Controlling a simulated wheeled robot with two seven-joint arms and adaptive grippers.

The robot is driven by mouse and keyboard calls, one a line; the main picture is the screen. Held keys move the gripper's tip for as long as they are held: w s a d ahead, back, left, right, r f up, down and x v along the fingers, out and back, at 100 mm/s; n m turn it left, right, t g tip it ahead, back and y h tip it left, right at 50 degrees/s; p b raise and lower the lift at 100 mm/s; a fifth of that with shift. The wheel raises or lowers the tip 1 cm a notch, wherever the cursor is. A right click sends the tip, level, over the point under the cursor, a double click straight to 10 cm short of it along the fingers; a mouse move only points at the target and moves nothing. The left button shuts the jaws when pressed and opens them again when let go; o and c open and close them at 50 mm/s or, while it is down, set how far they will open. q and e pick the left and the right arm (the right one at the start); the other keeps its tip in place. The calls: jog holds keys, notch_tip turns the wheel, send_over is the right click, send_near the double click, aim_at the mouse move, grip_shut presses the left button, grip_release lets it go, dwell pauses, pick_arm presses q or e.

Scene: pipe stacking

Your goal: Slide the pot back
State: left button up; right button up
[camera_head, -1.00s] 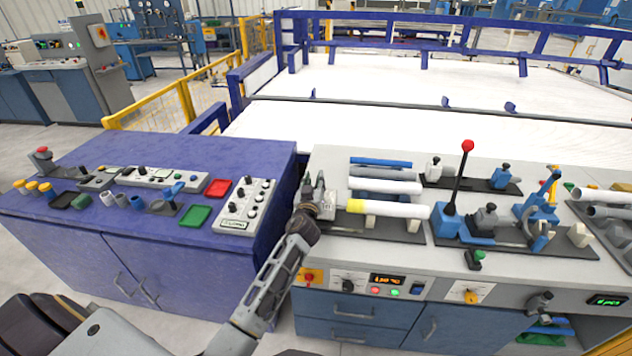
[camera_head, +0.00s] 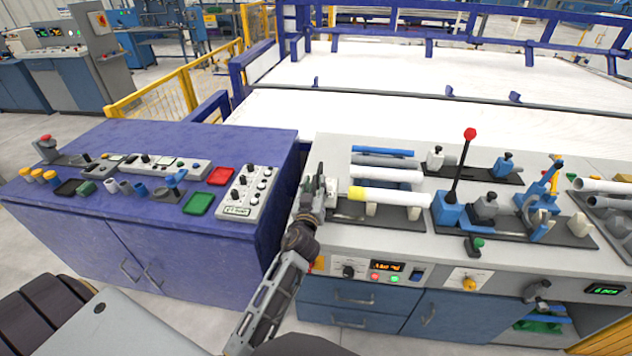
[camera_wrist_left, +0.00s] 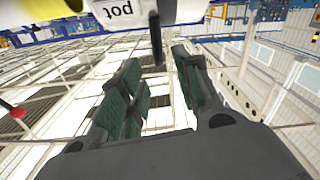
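In the left wrist view, a white block with the upside-down word "pot" (camera_wrist_left: 120,11) is at the top edge, partly cut off. A thin dark stem (camera_wrist_left: 156,42) hangs beneath it in the picture, between the finger lines. My left gripper (camera_wrist_left: 158,85) has two green-padded fingers spread apart, with nothing clamped between them. In the head view, my left gripper (camera_head: 318,180) is at the left end of the grey bench, beside a small white block (camera_head: 331,187) that it partly hides. Whether a finger touches the stem cannot be told. My right gripper is out of view.
A white pipe with a yellow end (camera_head: 390,197) lies on supports just right of the gripper. Other pipes (camera_head: 386,176) lie behind it. A red-knobbed lever (camera_head: 462,165) stands further right. The purple cabinet (camera_head: 270,200) is at left, across a narrow gap.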

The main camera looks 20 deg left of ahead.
pick_arm(q)
jog(key=shift+v, duration=1.2)
jog(key=shift+s+f, duration=0.1)
